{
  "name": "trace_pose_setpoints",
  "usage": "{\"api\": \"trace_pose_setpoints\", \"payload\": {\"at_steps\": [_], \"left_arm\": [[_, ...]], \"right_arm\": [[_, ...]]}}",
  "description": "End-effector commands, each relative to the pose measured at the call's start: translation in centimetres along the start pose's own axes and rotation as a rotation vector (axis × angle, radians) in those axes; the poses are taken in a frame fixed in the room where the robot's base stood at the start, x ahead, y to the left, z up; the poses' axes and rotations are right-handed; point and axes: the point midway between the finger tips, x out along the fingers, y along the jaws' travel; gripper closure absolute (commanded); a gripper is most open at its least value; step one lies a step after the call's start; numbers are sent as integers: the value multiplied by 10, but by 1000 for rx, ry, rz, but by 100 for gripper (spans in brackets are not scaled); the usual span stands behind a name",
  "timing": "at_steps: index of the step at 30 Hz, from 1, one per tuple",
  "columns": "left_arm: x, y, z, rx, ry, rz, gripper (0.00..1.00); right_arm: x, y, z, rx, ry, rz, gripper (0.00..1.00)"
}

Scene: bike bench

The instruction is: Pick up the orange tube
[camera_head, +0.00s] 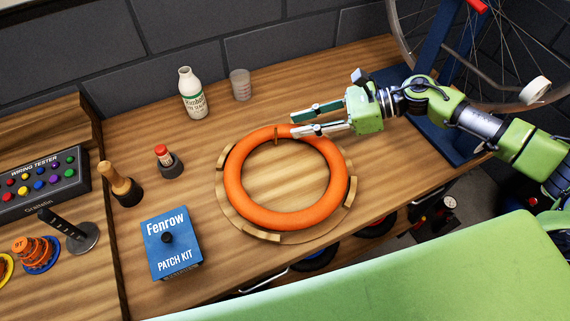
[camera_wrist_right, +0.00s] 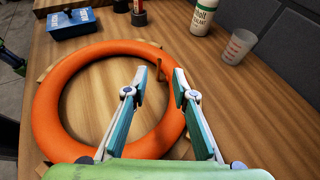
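The orange tube (camera_head: 233,186) is a full ring. It lies flat on a round wooden base (camera_head: 228,213) with wooden blocks around its rim. A small brown peg (camera_head: 276,136) stands by the tube's far side. My right gripper (camera_head: 293,124) is open and empty, with its fingertips by the tube's far right part. In the right wrist view, the tube (camera_wrist_right: 48,110) passes beneath the spread fingers of my right gripper (camera_wrist_right: 159,72). I cannot tell whether the fingers touch it. My left gripper does not show in the head view.
A white bottle (camera_head: 193,100) and a clear cup (camera_head: 240,86) stand behind the tube. A blue patch kit (camera_head: 171,245), a red-capped bottle (camera_head: 168,162) and a wooden-handled tool (camera_head: 121,186) are to the left. A bike wheel (camera_head: 400,40) stands at the back right.

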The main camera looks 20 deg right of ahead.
Motion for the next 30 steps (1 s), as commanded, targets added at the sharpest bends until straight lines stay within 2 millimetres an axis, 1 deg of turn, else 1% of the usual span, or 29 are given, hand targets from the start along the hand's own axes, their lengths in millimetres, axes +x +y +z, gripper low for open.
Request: {"api": "trace_pose_setpoints", "payload": {"at_steps": [1, 3, 8, 12, 15, 19, 22, 27, 28, 29, 30], "left_arm": [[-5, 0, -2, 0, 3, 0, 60], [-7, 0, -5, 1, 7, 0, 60], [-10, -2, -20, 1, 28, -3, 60], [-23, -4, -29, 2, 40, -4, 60], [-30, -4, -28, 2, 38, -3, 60], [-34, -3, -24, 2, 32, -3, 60], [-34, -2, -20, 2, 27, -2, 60], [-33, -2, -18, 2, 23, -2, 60], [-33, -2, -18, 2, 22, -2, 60], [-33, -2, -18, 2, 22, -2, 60], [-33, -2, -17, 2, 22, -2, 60]], "right_arm": [[8, 0, 2, 1, -2, 1, 75], [16, 0, 1, 2, -1, 0, 75], [25, 0, 0, 2, 0, -1, 75], [42, 3, -4, 4, 0, 1, 75], [58, 5, -8, 3, -1, 1, 75], [71, 4, -10, 2, 0, -1, 75], [75, 4, -12, 2, 1, -1, 75], [75, 4, -12, 2, 1, -1, 75], [75, 4, -12, 2, 1, -1, 80], [75, 4, -12, 2, 1, -1, 88], [75, 4, -12, 2, 1, -1, 99]]}}
